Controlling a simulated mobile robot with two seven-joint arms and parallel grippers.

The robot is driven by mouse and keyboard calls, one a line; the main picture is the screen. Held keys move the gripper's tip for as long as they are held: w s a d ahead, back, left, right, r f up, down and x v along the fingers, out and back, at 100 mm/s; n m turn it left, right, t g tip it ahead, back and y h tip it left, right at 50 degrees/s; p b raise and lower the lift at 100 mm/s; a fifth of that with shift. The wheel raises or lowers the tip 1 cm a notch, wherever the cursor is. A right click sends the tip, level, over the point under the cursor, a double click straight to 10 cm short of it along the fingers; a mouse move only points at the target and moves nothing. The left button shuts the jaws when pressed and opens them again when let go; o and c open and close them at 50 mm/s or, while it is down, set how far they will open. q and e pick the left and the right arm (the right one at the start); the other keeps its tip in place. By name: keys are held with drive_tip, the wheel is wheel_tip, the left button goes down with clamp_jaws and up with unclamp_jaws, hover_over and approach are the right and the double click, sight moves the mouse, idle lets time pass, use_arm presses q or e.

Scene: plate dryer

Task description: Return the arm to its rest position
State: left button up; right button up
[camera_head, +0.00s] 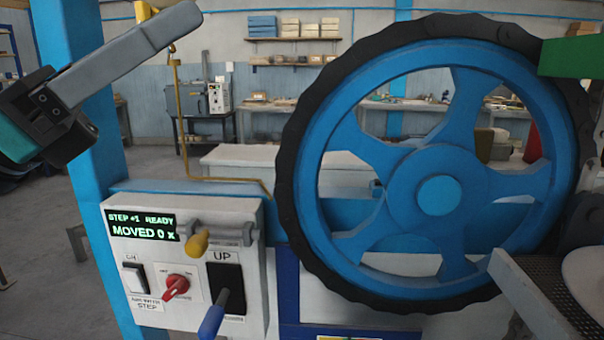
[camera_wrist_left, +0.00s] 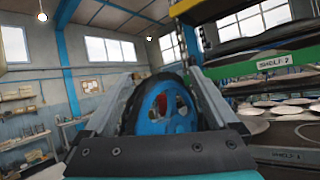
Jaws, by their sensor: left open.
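My left gripper (camera_head: 180,28) is raised at the upper left of the head view, pointing up and right, touching nothing that I can see. In the left wrist view my left gripper (camera_wrist_left: 163,80) has its two fingers spread apart with nothing held between them. The large blue wheel (camera_head: 440,195) with a black toothed rim fills the right of the head view. It also shows beyond the fingers in the left wrist view (camera_wrist_left: 180,124). My right gripper is in neither view.
A grey control box (camera_head: 247,290) stands left of the wheel, with a blue-handled lever (camera_head: 215,317), red knob (camera_head: 176,286) and display reading "MOVED 0 x". A blue post (camera_head: 75,60) stands behind my gripper. Shelves with several plates (camera_wrist_left: 285,110) are right in the wrist view.

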use_arm(q)
drive_tip(key=w+a+f+n+t+y, duration=0.55)
drive_tip(key=f+n+y, duration=0.45)
drive_tip(key=n, duration=0.8)
drive_tip(key=w+a+f+n+t+y, duration=0.6)
drive_tip(key=n+y, duration=0.6)
drive_tip(key=n, duration=0.5)
wheel_tip(320, 180, down, 20)
drive_tip(key=s+a+n+g+y, duration=0.2)
drive_tip(key=s+n+g+y, duration=0.1)
drive_tip(key=n+g, duration=0.45)
drive_tip(key=s+d+f+n+g+h, duration=0.2)
drive_tip(key=s+d+f+n+g, duration=0.3)
drive_tip(key=s+f, duration=0.55)
drive_tip(key=s+d+f+n+g+h, duration=0.15)
drive_tip(key=s+d+f+g, duration=0.35)
drive_tip(key=s+f, duration=0.55)
wheel_tip(320, 180, down, 24)
drive_tip(key=s+a+g, duration=0.1)
drive_tip(key=a+g, duration=0.1)
drive_tip(key=s+a+f+m+g, duration=0.1)
drive_tip(key=s+a+f, duration=0.2)
drive_tip(key=s+f, duration=0.9)
drive_tip(key=shift+s+a+f, duration=0.2)
drive_tip(key=shift+s+f, duration=0.1)
drive_tip(key=shift+s, duration=0.6)
